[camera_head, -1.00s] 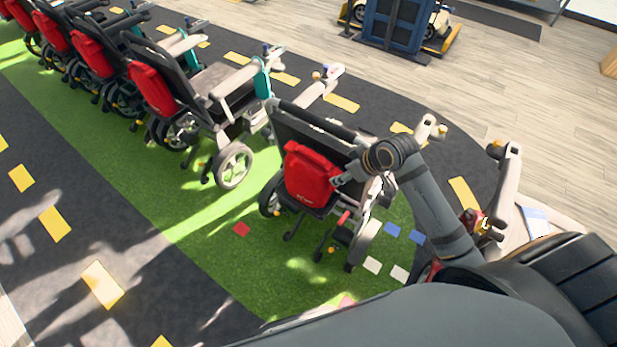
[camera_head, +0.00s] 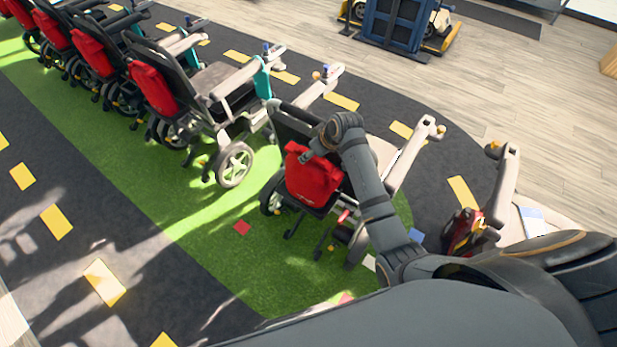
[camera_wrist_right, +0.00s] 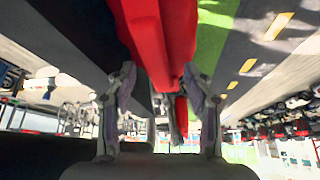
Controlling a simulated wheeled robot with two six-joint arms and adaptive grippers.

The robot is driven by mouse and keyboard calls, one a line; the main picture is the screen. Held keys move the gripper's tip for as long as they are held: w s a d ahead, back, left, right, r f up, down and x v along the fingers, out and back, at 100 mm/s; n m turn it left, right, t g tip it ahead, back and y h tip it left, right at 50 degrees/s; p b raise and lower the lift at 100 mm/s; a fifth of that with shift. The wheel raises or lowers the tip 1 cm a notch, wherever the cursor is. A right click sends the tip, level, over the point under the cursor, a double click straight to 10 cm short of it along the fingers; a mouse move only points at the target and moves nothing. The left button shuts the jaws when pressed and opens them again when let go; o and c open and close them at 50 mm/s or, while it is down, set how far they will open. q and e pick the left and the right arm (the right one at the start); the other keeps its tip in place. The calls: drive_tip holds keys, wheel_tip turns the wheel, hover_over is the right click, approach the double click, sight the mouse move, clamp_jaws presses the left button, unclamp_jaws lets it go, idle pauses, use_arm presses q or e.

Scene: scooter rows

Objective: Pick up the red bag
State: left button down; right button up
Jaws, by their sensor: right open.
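The red bag (camera_head: 312,184) hangs on the back of the nearest scooter seat in the head view. My right gripper (camera_head: 306,156) is at the bag's top edge, with the arm reaching in from the lower right. In the right wrist view, the red bag (camera_wrist_right: 155,35) fills the upper middle. There the two fingers of my right gripper (camera_wrist_right: 158,70) stand apart, with the bag's near edge between or just beyond them. I cannot tell whether they touch it. My left gripper is not in view.
The nearest scooter (camera_head: 385,155) stands on green turf (camera_head: 265,285). More scooters with red bags (camera_head: 155,90) line up to the upper left. A blue cabinet (camera_head: 393,25) stands at the back. The dark path (camera_head: 60,270) at the left is clear.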

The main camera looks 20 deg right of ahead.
drive_tip(key=shift+w+a+f, duration=0.1)
drive_tip(key=shift+w+f, duration=0.15)
drive_tip(key=shift+f, duration=0.15)
drive_tip(key=shift+s, duration=0.1)
drive_tip(key=shift+c, duration=0.3)
clamp_jaws()
drive_tip(key=shift+r, duration=0.1)
